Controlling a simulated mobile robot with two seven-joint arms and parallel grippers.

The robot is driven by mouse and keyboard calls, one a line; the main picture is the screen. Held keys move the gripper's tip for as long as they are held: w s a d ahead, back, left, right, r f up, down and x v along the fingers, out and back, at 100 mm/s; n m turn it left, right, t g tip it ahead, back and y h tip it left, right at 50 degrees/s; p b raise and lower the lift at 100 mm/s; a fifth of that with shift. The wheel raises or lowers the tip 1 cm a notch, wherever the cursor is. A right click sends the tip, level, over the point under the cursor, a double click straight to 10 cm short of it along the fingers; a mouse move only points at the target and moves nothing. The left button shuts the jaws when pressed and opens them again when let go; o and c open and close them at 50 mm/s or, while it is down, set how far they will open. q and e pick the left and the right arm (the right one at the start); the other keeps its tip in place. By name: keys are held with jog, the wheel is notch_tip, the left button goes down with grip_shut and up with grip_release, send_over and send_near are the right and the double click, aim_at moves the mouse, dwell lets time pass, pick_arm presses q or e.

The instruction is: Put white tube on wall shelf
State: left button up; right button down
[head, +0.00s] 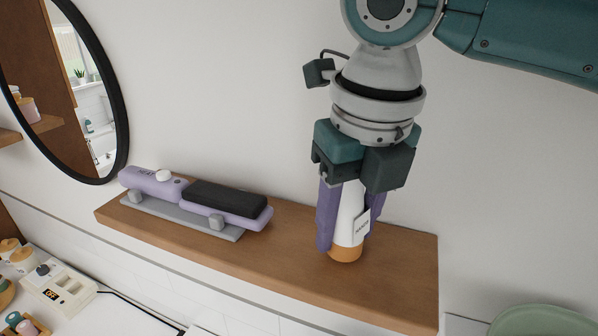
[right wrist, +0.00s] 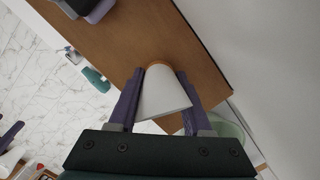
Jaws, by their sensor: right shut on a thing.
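The white tube (head: 348,217) is upright with its orange-brown cap at the bottom and a small label on its side. My right gripper (head: 346,228) points down and is shut on the tube, one purple finger on each side. The tube also shows between the fingers in the right wrist view (right wrist: 163,94). The tube's cap is at the wooden wall shelf (head: 285,262), over its right half; I cannot tell for sure whether it touches the board.
A lilac device with a black pad (head: 225,198) lies on a grey holder on the shelf's left half. A round black-framed mirror (head: 122,130) hangs at the left. Bare shelf lies right of the tube. A green rounded object (head: 540,321) is at lower right.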

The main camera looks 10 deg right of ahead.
aim_at(355, 222)
jog(key=shift+w+d, duration=0.1)
pick_arm(q)
jog(key=shift+r, duration=0.4)
pick_arm(e)
jog(key=shift+f, duration=0.15)
jog(key=shift+f, duration=0.1)
jog(key=shift+c, duration=1.7)
grip_release()
pick_arm(q)
jog(key=shift+f, duration=0.1)
pick_arm(e)
jog(key=shift+r, duration=0.25)
jog(key=r+b, duration=0.1)
jog(key=r, duration=0.2)
jog(key=s+r+b, duration=0.1)
jog(key=r+b, duration=0.1)
jog(key=r, duration=0.2)
jog(key=r+b, duration=0.1)
jog(key=r, duration=0.2)
jog(key=shift+s+r, duration=0.25)
jog(key=shift+r, duration=0.05)
pick_arm(q)
jog(key=shift+f, duration=2.1)
pick_arm(e)
jog(key=shift+s+r, duration=0.15)
jog(key=shift+r, duration=0.4)
